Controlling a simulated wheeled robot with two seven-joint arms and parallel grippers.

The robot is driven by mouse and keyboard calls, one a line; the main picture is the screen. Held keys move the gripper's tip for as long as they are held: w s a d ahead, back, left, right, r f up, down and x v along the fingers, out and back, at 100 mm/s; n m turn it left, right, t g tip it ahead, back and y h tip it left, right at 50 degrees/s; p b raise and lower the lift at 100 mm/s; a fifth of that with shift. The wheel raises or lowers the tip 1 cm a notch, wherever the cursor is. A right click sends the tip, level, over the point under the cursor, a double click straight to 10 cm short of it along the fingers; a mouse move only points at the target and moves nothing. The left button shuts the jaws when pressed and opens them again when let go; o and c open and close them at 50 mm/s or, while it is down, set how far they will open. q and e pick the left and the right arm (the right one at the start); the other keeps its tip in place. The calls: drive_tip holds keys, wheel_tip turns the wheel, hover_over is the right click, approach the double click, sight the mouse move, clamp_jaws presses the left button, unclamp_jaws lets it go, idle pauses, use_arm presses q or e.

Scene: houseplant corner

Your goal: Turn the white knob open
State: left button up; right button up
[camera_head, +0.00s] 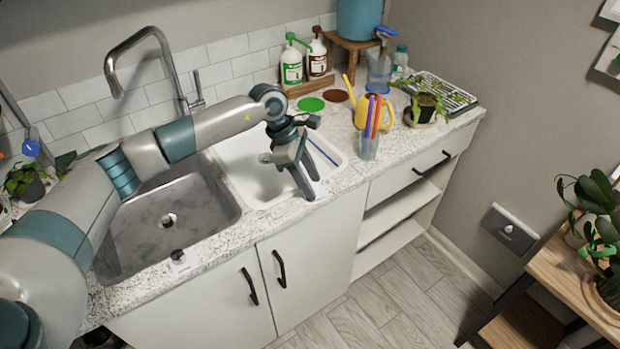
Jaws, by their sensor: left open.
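I cannot make out a white knob for certain. A small white fitting (180,262) with a dark round spot sits at the counter's front edge, before the steel basin; I cannot tell if it is the knob. A blue knob-like part (30,148) shows at the far left by the wall. My left gripper (312,188) is open and points down over the right side of the white basin (243,160), near its front rim. Nothing shows between its fingers. It is well to the right of the white fitting. My right gripper is out of view.
The tall grey faucet (172,70) rises behind the steel basin (150,225). Right of my gripper stand a clear cup (368,147) with coloured sticks, a yellow watering can (386,112) and a potted plant (424,106).

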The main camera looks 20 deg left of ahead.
use_arm(q)
drive_tip(key=shift+c, duration=0.7)
drive_tip(key=c, duration=0.9)
